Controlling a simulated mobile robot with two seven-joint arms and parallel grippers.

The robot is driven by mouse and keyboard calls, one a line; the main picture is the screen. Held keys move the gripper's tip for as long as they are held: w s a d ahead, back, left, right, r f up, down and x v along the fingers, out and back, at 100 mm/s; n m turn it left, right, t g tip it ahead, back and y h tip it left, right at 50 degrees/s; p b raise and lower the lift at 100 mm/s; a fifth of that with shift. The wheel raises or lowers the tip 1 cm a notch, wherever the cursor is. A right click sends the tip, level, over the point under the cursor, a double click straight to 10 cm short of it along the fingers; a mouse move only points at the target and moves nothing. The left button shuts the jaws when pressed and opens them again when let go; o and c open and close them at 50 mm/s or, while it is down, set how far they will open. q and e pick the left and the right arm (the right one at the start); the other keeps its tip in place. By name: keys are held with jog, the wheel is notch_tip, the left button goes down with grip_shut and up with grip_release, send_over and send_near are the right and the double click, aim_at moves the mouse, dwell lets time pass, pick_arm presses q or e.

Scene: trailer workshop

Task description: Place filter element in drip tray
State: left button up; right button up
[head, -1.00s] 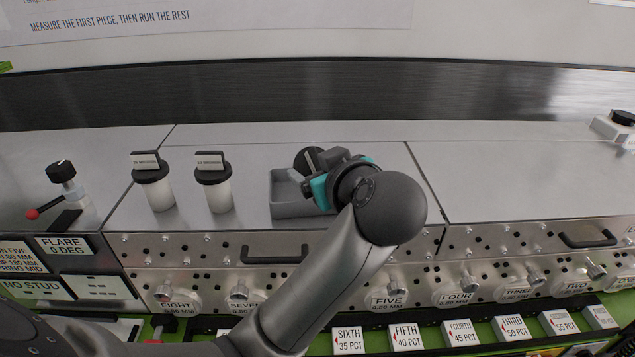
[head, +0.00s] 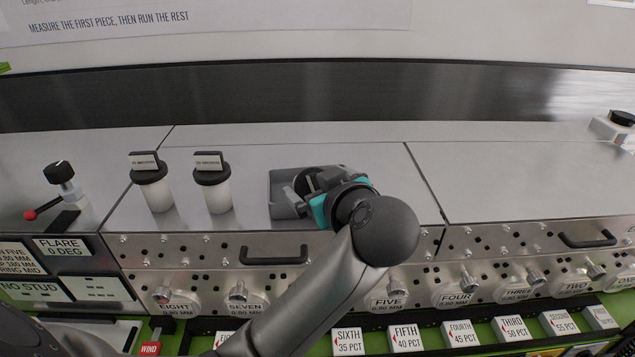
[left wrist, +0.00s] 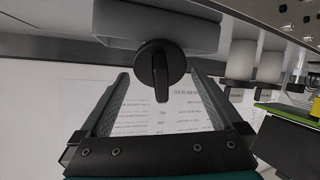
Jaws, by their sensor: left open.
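My right gripper is out of view.
Two white canisters with black labelled caps (head: 151,183) (head: 213,184) stand left of the tray. A red-tipped lever with a black knob (head: 60,175) stands farther left. Drawer handles and knobs line the front.

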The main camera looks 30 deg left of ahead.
pick_arm(q)
jog(key=shift+r, duration=0.15)
jog(key=shift+s+d+r, duration=0.15)
jog(key=shift+s+d, duration=0.05)
jog(key=shift+d, duration=0.1)
jog(key=v, duration=1.1)
jog(key=shift+p, duration=0.3)
jog(key=shift+s+d+r, duration=0.1)
